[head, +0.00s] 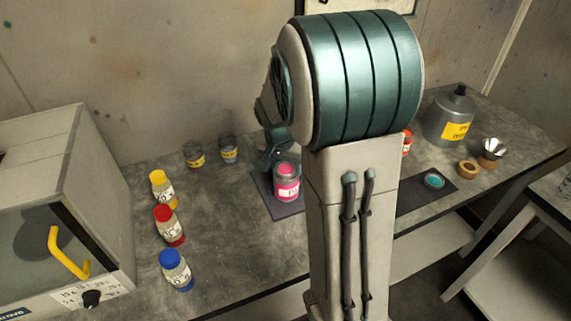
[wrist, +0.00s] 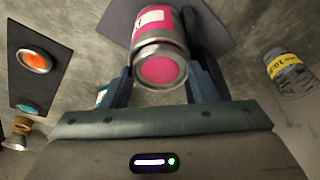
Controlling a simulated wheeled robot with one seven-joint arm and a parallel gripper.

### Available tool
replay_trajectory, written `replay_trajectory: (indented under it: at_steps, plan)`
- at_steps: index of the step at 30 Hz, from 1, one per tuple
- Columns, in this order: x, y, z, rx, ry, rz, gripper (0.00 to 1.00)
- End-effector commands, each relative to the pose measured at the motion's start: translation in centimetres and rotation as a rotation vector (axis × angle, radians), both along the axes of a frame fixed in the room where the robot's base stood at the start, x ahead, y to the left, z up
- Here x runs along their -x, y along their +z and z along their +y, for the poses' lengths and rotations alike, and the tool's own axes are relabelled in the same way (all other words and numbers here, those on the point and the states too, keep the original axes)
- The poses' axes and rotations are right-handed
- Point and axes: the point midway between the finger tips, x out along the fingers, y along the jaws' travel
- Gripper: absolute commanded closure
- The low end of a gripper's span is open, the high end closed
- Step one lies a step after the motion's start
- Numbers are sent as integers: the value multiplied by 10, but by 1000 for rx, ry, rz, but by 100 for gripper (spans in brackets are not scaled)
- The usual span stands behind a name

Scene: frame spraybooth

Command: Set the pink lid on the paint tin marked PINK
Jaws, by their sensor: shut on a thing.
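The paint tin (head: 286,190) has a pink band and a partly readable white label. It stands upright on a dark mat, and its side also shows in the wrist view (wrist: 152,22). The pink lid (wrist: 160,71), a pink disc with a silver rim, is at the tin's top end, between my fingers. My gripper (head: 283,160) is shut on the lid, reaching in from behind the tin in the head view. The lid looks lined up with the tin's mouth; I cannot tell whether it is fully seated.
A dark mat (wrist: 20,84) holds an orange lid (wrist: 35,61) and a teal lid (wrist: 28,108). Yellow (head: 163,188), red (head: 169,226) and blue (head: 176,270) capped bottles stand at left. Two cups stand behind. A grey can (head: 450,118) stands at right. My arm hides the table's middle.

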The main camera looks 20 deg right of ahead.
Motion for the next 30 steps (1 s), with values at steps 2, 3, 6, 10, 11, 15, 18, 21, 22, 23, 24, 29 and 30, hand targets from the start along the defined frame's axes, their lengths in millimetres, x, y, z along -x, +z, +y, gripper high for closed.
replay_trajectory:
  at_steps: [2,3,6,10,11,15,18,21,22,23,24,29,30]
  plan:
    - [2,-5,0,0,0,7,67]
    - [2,-5,0,-1,0,8,67]
    - [2,-6,0,-1,-1,9,67]
    - [3,-6,0,-1,-1,11,67]
    - [3,-7,0,-1,-1,11,67]
    - [4,-8,0,-1,-1,14,24]
    - [4,-8,0,-2,-1,15,20]
    - [4,-8,0,-1,-1,16,20]
    - [4,-8,0,-1,0,16,20]
    - [4,-8,0,-1,0,16,20]
    - [4,-8,0,-1,0,17,20]
    - [5,-1,2,-1,1,13,20]
    - [5,4,3,-1,1,12,20]
